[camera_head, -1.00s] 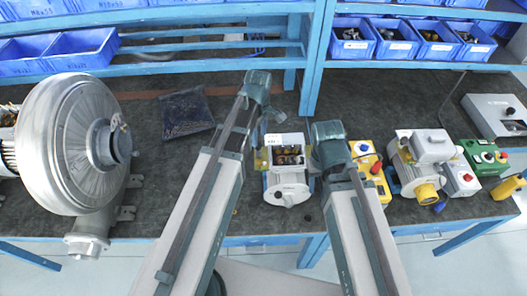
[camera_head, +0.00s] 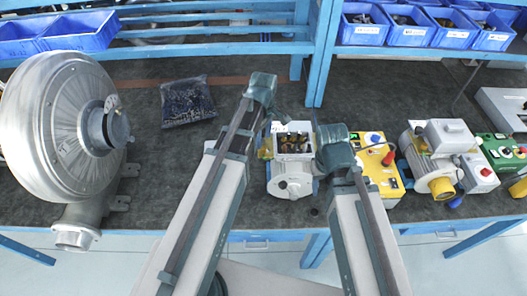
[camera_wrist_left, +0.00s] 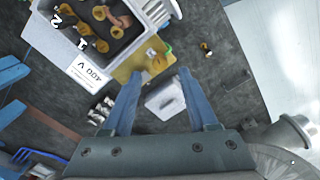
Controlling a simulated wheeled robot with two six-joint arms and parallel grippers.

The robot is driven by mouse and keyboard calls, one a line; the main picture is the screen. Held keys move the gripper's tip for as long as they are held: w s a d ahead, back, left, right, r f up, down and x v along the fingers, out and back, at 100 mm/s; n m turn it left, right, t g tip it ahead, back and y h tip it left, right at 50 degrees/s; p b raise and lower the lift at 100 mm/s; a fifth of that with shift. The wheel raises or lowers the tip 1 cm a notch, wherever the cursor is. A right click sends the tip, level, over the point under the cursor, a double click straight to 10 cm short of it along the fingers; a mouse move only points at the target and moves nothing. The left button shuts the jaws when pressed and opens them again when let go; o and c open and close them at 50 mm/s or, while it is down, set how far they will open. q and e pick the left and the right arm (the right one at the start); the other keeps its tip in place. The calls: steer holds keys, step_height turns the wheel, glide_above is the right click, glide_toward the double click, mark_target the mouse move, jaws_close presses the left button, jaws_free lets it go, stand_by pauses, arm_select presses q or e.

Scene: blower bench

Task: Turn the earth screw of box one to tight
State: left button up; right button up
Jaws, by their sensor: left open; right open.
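An open terminal box (camera_head: 294,143) sits on the grey motor in the middle of the bench. In the left wrist view the box (camera_wrist_left: 151,18) shows brass terminals, the marks 1 and 2 and a white voltage label (camera_wrist_left: 85,75). A yellow plate (camera_wrist_left: 135,62) lies beside it with a small green-yellow part; I cannot tell if this is the earth screw. My left gripper (camera_wrist_left: 160,72) is open and empty, its fingers over the plate's edge. In the head view its arm ends left of the box. My right gripper (camera_head: 337,150) is just right of the box, its fingers mostly hidden.
A large blower (camera_head: 55,125) stands at the left and a dark bag (camera_head: 187,103) lies behind. A yellow control box (camera_head: 378,165), another motor (camera_head: 440,150) and a green box (camera_head: 503,150) stand at the right. Blue bins (camera_head: 410,30) line the shelf.

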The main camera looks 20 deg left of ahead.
mark_target(264, 148)
arm_select(q)
step_height(264, 148, down, 5)
steer(key=b, duration=0.3)
steer(key=shift+r, duration=0.2)
steer(key=shift+r, duration=0.1)
jaws_close()
